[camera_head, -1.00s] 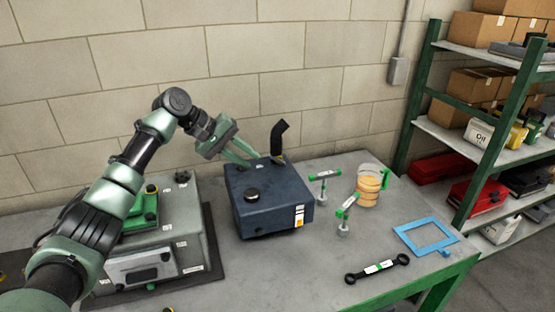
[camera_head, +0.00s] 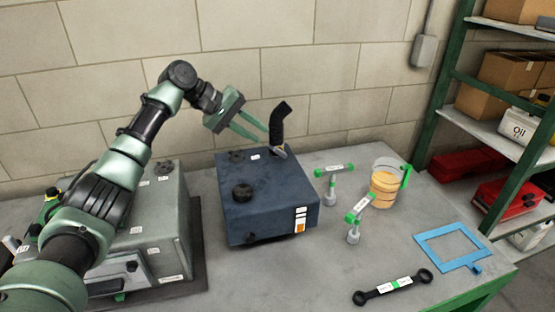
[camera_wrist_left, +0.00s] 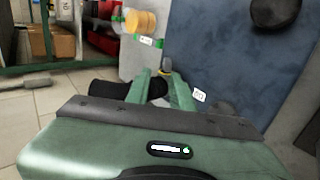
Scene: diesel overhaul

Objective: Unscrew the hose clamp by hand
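The black bent hose (camera_head: 280,122) rises from the back right corner of the dark blue tank (camera_head: 265,195). A small greyish hose clamp (camera_head: 278,151) appears at its base. My left gripper (camera_head: 263,135) is just left of the hose, its two green fingers apart and pointing at the lower hose. In the left wrist view the fingers (camera_wrist_left: 164,80) are spread with a gap between them, and the black hose (camera_wrist_left: 115,89) lies behind the left finger. A small grey and yellow part, likely the clamp (camera_wrist_left: 165,68), shows between the tips. I cannot tell whether they touch it. My right gripper is out of view.
Two green-handled T-shaped tools (camera_head: 333,180), a jug of amber liquid (camera_head: 384,185), a blue frame (camera_head: 452,247) and a black wrench (camera_head: 393,287) are on the bench to the right. A grey machine (camera_head: 155,225) stands left. A block wall is close behind.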

